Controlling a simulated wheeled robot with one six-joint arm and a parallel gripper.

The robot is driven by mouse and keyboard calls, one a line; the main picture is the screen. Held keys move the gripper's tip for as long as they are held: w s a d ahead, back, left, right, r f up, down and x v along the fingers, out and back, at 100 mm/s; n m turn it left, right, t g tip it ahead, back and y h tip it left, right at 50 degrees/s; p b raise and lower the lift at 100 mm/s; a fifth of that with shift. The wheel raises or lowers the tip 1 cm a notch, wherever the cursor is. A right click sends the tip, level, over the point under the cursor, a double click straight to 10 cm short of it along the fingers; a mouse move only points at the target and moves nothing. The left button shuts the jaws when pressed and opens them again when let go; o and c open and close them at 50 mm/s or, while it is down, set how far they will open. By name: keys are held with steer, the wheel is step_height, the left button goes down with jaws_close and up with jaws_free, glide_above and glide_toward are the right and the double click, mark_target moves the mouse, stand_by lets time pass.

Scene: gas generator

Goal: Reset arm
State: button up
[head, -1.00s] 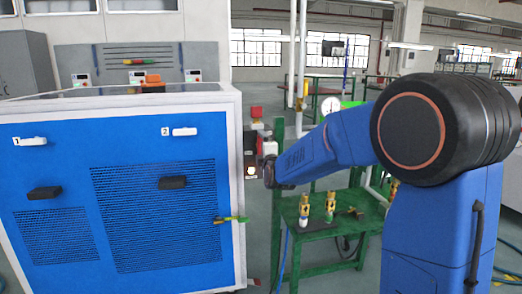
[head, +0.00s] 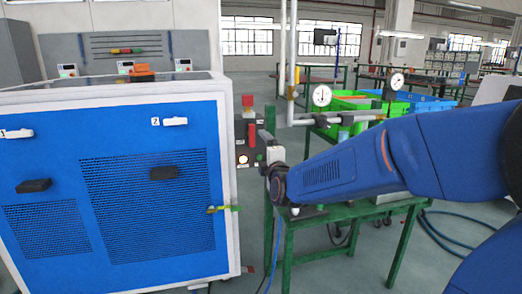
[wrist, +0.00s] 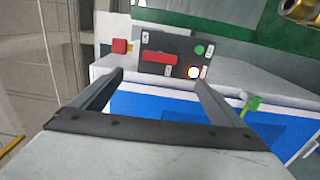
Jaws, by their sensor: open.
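My blue arm reaches in from the right in the head view, its end beside the right edge of the blue cabinet (head: 125,245). In the wrist view my gripper (wrist: 159,78) is open and empty, its two dark fingers spread. Beyond the fingers is a dark control panel (wrist: 181,45) with a red switch (wrist: 160,58), a green button (wrist: 198,49) and a lit white button (wrist: 194,72). The fingers look apart from the panel.
A green table (head: 345,213) stands under my forearm, which hides much of its top. Pressure gauges (head: 322,95) on pipes and green crates (head: 352,101) stand behind. A yellow-green valve handle (head: 222,209) sticks out at the cabinet's right edge. A blue hose crosses the floor at right.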

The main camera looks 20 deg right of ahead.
steer(key=shift+s, duration=0.4)
steer(key=s+d+f+m+g, duration=0.2)
steer(key=s+f+m+g, duration=0.2)
steer(key=s, duration=0.9)
steer(key=s+d+f+m+g, duration=0.2)
steer(key=s+f+m+g, duration=0.2)
steer(key=s, duration=0.9)
steer(key=s+d+f+m+g, duration=0.3)
steer(key=s+f+m+g, duration=0.2)
steer(key=s+m, duration=0.5)
step_height(320, 180, down, 3)
steer(key=s, duration=0.2)
steer(key=shift+s+r, duration=0.2)
steer(key=shift+s, duration=0.2)
